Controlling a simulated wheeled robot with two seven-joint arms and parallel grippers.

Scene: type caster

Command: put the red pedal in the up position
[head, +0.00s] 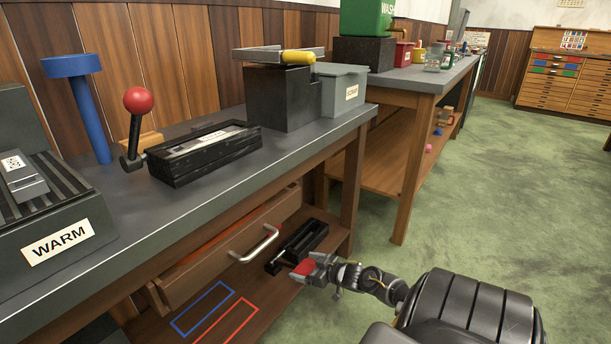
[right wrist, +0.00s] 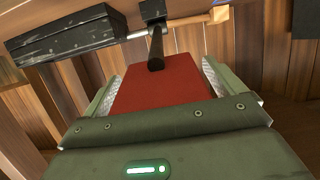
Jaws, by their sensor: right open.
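The red pedal (head: 305,267) is low down at the front of the bench's bottom shelf, in front of a black box (head: 303,240). In the right wrist view the red pedal (right wrist: 165,82) is a flat red plate on a short black arm (right wrist: 156,48). My right gripper (head: 312,272) is at the pedal with its jaws open. In the right wrist view the fingers (right wrist: 160,88) lie on either side of the plate; I cannot tell whether they touch it. I cannot tell the pedal's exact tilt. My left gripper is not in view.
A part-open wooden drawer (head: 225,250) with a metal handle (head: 256,244) juts out above and left of the pedal. A bench leg (head: 350,185) stands behind. Blue and red outlines (head: 203,308) mark the shelf. Green floor (head: 460,215) is clear to the right.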

